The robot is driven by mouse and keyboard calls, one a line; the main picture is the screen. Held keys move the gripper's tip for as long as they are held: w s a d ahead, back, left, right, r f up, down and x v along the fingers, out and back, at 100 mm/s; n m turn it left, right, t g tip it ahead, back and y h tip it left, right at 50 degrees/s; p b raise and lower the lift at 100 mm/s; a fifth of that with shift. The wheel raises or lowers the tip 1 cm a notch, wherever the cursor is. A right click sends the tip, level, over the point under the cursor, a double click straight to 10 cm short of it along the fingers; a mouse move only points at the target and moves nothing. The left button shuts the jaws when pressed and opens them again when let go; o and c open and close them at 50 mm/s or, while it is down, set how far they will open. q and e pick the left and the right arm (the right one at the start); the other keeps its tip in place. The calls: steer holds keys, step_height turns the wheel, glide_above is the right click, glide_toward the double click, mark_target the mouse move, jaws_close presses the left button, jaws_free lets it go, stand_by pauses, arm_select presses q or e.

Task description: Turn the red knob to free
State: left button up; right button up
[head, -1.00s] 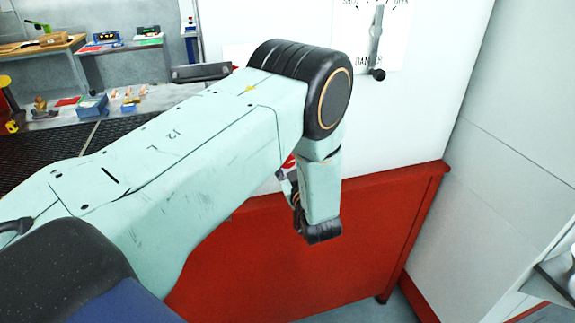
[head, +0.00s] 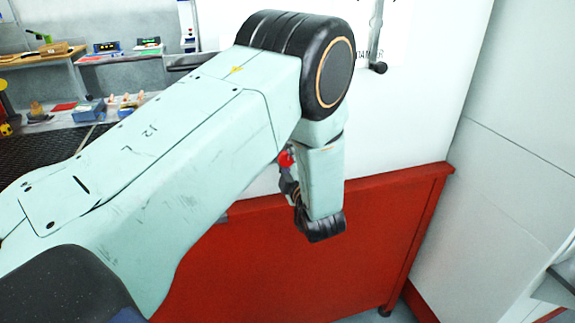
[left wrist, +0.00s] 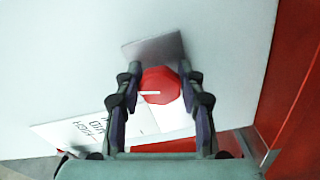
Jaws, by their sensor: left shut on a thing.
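The red knob (left wrist: 160,85) is round with flat-sided edges and carries a white line, which points left in the left wrist view. A grey plate lies behind it on the white panel. My left gripper (left wrist: 163,80) has one dark finger on each side of the knob and is shut on it. In the head view only a little of the red knob (head: 286,158) shows beside my left wrist, and my left gripper (head: 288,176) is mostly hidden behind my arm. My right gripper is not in view.
A label sheet (left wrist: 85,132) with dark print lies beside the knob, partly behind a finger. A grey lever with a black ball end (head: 378,67) is higher on the white panel. A red cabinet (head: 370,230) stands below. Benches with small items are at the far left.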

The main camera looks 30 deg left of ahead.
mark_target(289, 160)
arm_select(q)
steer(key=shift+n+b, duration=0.8)
steer(key=shift+n, duration=0.7)
steer(key=o, duration=1.2)
steer(key=shift+s, duration=0.1)
steer(key=v, duration=0.6)
steer(key=shift+d+r, duration=0.1)
steer(key=shift+s+d, duration=0.45)
